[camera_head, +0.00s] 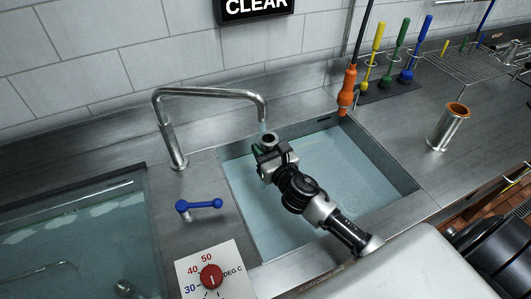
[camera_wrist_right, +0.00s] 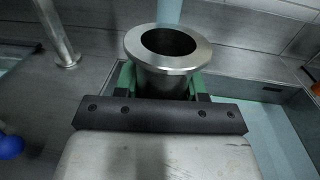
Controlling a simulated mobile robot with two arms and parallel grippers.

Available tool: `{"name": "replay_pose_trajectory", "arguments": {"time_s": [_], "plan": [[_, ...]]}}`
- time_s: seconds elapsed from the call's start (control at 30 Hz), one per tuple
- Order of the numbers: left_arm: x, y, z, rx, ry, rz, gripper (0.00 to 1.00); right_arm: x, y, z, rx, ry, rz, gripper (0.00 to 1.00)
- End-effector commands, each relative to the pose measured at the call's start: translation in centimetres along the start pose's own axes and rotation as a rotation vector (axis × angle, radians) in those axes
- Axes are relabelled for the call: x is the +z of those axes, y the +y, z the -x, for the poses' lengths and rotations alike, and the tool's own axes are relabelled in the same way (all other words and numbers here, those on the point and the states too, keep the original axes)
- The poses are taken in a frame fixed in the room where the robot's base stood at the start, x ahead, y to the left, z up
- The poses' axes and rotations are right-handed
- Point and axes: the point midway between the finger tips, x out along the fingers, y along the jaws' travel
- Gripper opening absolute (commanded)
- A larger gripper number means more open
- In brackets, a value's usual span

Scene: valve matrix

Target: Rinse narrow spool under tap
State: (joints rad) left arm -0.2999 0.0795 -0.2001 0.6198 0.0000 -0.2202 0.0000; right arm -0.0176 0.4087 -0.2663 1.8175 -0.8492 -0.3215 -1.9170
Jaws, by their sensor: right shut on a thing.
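The narrow spool (camera_wrist_right: 168,50), a steel tube with a wide flange, stands roughly upright between the green fingers of my right gripper (camera_wrist_right: 165,85). In the head view the spool (camera_head: 269,139) is small and partly hidden by my right gripper (camera_head: 268,150), which is shut on it over the sink. The tap's (camera_head: 213,93) spout ends just above the spool. A short pale streak, apparently water, shows between spout and spool. A blue tap lever (camera_head: 200,205) is on the counter left of the sink. My left gripper is not in view.
The sink basin (camera_head: 395,170) holds bluish water. A second water-filled tank (camera_head: 90,240) lies left. A red temperature dial (camera_head: 211,276) is at the front. An orange-handled tool (camera_head: 347,88) hangs at the sink's back corner; another steel spool (camera_head: 446,128) with orange inside stands right.

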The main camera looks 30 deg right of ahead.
Motion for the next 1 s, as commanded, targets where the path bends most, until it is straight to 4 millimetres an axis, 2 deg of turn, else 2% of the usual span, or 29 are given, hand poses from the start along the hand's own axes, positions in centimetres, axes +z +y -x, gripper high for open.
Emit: {"name": "replay_pose_trajectory", "arguments": {"time_s": [0.7, 1.0], "plan": [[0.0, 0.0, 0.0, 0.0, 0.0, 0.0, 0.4, 0.0, 0.3, 5.8, 0.0, -0.001, 0.0, 0.11], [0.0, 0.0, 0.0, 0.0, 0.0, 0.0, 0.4, 0.1, 0.3, 6.4, 0.0, -0.002, 0.0, 0.11]]}}
